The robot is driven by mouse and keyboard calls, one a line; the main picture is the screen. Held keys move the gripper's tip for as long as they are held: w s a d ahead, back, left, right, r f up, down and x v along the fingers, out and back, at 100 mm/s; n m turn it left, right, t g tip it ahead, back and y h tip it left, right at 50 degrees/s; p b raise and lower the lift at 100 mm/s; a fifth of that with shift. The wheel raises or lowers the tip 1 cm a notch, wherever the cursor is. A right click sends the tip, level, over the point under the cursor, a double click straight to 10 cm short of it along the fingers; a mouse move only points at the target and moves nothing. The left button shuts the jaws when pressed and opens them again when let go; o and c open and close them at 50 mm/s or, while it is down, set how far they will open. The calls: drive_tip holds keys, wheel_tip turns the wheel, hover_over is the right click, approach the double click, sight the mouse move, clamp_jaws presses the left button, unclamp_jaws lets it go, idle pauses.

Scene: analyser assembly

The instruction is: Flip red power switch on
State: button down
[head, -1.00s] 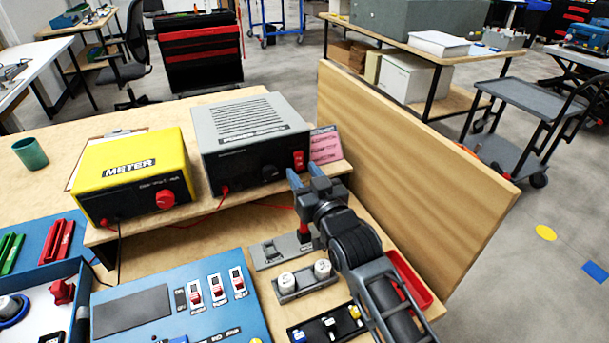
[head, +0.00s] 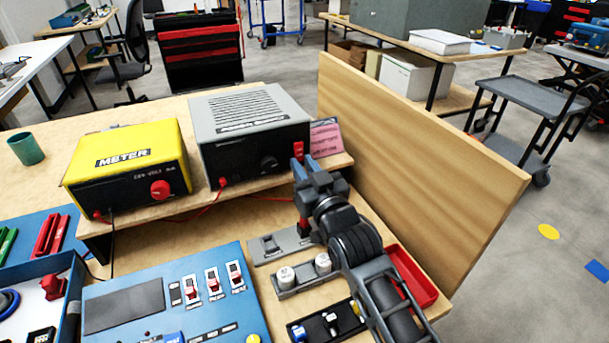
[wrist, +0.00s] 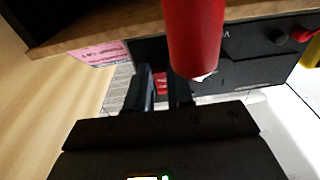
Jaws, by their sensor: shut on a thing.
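The red power switch (head: 299,149) is on the front right of the grey and black power supply (head: 252,130). In the head view my gripper (head: 304,164) is right at that front face, with its fingers on the lower part of the switch. In the wrist view the switch (wrist: 161,82) shows between the two fingers (wrist: 162,88), which are shut on it. The fingers hide part of the switch, and I cannot tell which way it is set.
A red upright cylinder (wrist: 196,38) is close to the wrist camera. A yellow meter (head: 125,158) stands left of the supply. A pink card (head: 325,136) and a wooden side panel (head: 410,160) are on the right. A red tray (head: 418,278) lies beside my arm.

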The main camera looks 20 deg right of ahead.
idle(0.3)
drive_tip(key=c, duration=1)
unclamp_jaws()
drive_tip(key=shift+r, duration=0.2)
wheel_tip(320, 180, up, 4)
drive_tip(key=shift+d, duration=0.1)
drive_tip(key=s+d+r+b, duration=0.2)
drive_tip(key=s+d+r, duration=0.4)
drive_tip(key=d, duration=0.3)
drive_tip(key=shift+d+r, duration=0.25)
drive_tip(key=shift+d, duration=0.15)
drive_tip(key=shift+f, duration=0.1)
